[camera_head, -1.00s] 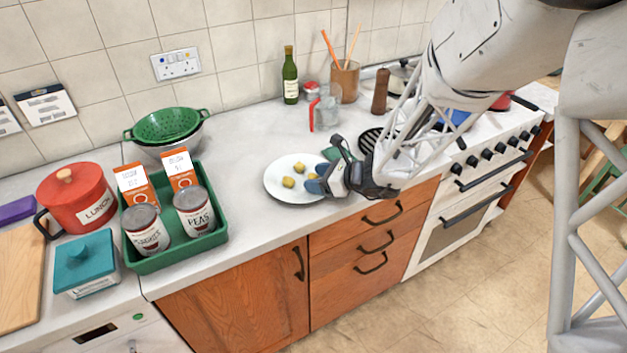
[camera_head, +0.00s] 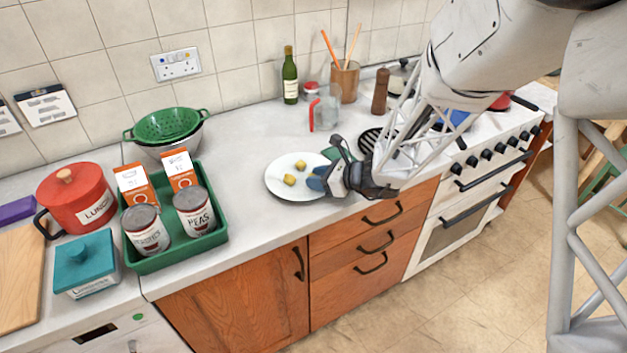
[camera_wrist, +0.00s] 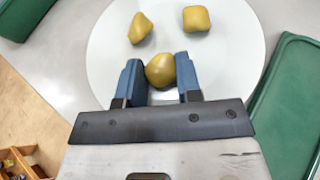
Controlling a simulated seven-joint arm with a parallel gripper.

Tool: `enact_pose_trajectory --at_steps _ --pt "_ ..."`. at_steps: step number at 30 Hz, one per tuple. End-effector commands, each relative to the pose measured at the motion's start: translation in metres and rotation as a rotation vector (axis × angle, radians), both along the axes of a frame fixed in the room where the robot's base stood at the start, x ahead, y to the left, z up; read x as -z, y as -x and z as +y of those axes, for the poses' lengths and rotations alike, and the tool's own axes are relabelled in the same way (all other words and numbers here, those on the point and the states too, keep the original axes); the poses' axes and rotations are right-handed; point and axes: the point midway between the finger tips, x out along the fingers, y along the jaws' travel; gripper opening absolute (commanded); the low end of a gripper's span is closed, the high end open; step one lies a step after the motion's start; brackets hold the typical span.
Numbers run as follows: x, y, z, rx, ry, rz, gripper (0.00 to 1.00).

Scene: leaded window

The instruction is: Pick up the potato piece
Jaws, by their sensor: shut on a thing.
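My gripper (camera_wrist: 160,80) is over the white plate (camera_wrist: 110,48), its two blue fingers shut on a yellow potato piece (camera_wrist: 160,70). In the head view the plate (camera_head: 283,189) is on the counter, with two pieces showing, one nearer (camera_head: 289,180) and one farther (camera_head: 300,166). My gripper (camera_head: 317,181) is at the plate's right side there. It hides the held piece in that view. Whether the held piece touches the plate is unclear.
A green tray (camera_head: 175,262) with tins and orange cartons stands left of the plate. Behind are a green bottle (camera_head: 290,80) and a clear container (camera_head: 325,112). A green item (camera_wrist: 285,110) lies right of the plate in the wrist view.

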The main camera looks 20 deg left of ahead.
Motion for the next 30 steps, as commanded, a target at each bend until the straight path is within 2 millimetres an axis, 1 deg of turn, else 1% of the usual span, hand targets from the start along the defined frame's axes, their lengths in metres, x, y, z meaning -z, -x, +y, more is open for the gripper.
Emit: enact_pose_trajectory --at_steps 1,4,11,17,21,26,30 --pt "0.003 0.001 -0.001 0.001 0.003 0.005 0.10" --pt "0.003 0.001 -0.001 0.001 0.003 0.005 0.10" --pt "-0.001 0.001 -0.001 0.001 0.002 0.004 0.10" --pt "-0.017 0.000 0.000 0.001 0.001 0.000 0.10" --pt "-0.036 0.000 0.000 0.001 0.000 -0.001 0.10" --pt "-0.037 0.019 -0.012 0.000 0.001 0.001 0.10" --pt "-0.039 0.039 -0.023 0.002 0.001 0.002 0.10"
